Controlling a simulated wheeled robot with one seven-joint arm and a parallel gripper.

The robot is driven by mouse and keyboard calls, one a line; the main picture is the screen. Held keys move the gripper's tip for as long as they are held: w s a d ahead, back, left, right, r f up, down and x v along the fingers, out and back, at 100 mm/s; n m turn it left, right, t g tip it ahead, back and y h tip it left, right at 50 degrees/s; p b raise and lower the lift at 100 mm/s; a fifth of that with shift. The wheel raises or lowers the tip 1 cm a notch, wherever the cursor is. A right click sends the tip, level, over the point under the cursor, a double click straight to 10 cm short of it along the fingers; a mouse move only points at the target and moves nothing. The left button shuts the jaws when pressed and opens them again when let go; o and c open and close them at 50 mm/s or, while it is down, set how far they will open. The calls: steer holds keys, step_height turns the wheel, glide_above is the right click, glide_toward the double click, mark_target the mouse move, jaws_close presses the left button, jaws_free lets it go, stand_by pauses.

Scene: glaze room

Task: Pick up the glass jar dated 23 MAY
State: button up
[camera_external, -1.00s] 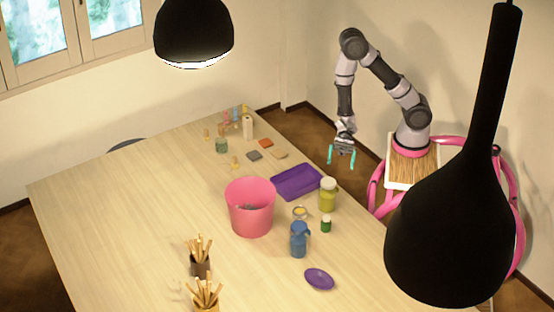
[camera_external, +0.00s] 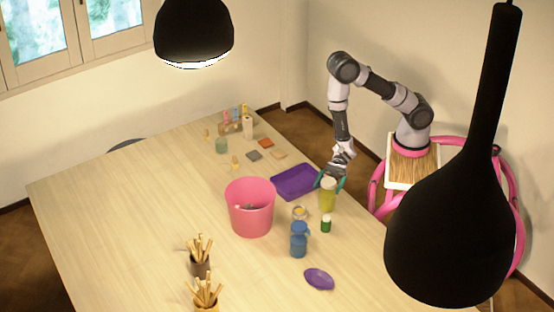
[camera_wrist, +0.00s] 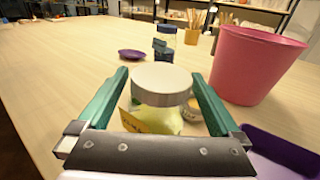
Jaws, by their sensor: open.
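A jar with a pale lid and yellow-green contents (camera_external: 328,198) stands on the table near its right edge, beside the purple tray. In the wrist view its lid (camera_wrist: 161,82) sits between my gripper's two teal fingers, with a yellow label (camera_wrist: 150,122) on the body below; I cannot read a date on it. My gripper (camera_external: 330,182) is open around the jar's top, with a gap on each side in the wrist view. A blue jar (camera_external: 299,240) and a small green jar (camera_external: 326,225) stand nearer the camera.
The purple tray (camera_external: 288,190) and pink bucket (camera_external: 250,222) are close by on the left. A small open pot (camera_external: 299,213) stands near the jar. A purple dish (camera_external: 319,279) lies nearer the camera. The table's left half is mostly clear.

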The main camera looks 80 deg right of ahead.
steer(key=shift+x, duration=1.2)
jaws_close()
steer(key=shift+r, duration=0.15)
